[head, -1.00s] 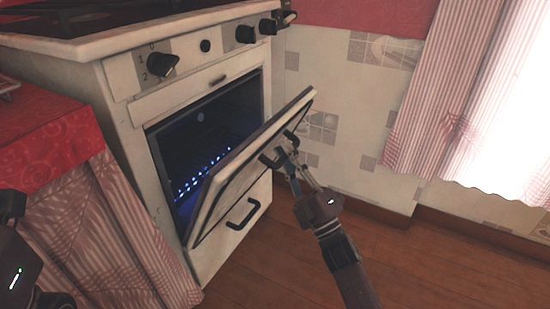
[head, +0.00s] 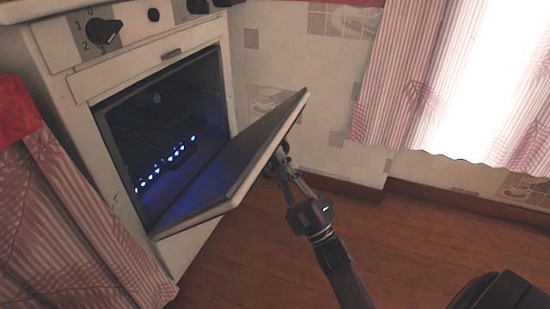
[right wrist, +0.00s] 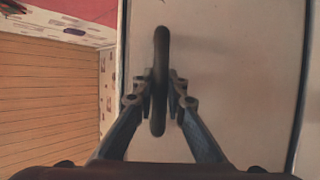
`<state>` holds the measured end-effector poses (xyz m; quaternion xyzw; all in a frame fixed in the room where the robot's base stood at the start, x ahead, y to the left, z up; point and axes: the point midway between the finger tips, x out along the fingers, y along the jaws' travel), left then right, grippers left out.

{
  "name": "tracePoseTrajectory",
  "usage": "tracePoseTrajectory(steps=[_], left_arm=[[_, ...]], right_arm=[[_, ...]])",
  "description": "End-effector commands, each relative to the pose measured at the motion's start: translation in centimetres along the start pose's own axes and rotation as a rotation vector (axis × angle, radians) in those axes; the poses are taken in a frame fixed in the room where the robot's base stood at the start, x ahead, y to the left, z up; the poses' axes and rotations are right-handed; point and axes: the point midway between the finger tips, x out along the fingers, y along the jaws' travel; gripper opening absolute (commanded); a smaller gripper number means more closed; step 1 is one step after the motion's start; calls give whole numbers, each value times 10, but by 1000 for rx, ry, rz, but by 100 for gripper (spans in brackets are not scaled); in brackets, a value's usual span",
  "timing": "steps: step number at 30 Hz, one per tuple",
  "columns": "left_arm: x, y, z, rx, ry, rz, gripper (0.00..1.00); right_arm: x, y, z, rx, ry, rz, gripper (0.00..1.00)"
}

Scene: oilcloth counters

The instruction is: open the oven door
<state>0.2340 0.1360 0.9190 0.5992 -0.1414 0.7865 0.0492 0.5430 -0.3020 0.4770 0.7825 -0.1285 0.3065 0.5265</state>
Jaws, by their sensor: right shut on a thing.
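The oven (head: 75,55) is white and stands at the left in the head view. Its door (head: 235,165) is hinged at the bottom and tilted well open, with the dark cavity (head: 160,130) showing a rack and a row of blue lights. My right gripper (head: 280,160) is at the outer face of the door, partly hidden behind its edge. In the right wrist view the black door handle (right wrist: 160,80) lies between the two fingers, and my right gripper (right wrist: 160,92) is shut on it. My left gripper is not in view.
A counter with a red cloth top and pink curtain (head: 70,220) stands left of the oven. A tiled wall (head: 290,80) and a striped window curtain (head: 400,80) are behind. The wooden floor (head: 250,260) before the oven is clear.

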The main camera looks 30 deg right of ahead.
Motion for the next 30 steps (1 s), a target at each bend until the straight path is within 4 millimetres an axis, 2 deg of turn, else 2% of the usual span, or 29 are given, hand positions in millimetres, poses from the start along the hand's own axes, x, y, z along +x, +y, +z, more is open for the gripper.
tracePoseTrajectory(steps=[9, 10, 14, 23, 26, 30], left_arm=[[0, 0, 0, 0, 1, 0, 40], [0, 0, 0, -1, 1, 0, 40], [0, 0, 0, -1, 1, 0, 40], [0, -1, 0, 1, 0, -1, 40], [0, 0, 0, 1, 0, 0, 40], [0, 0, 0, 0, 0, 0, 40]], right_arm=[[0, 0, 0, -1, 0, 0, 0], [0, 0, 0, -1, 0, 0, 15], [0, 0, 0, -1, 0, 0, 29], [-1, 0, 0, -1, 0, 0, 30], [-10, -1, 1, -1, -2, -2, 30], [-33, -1, 1, -1, -3, -5, 30]])
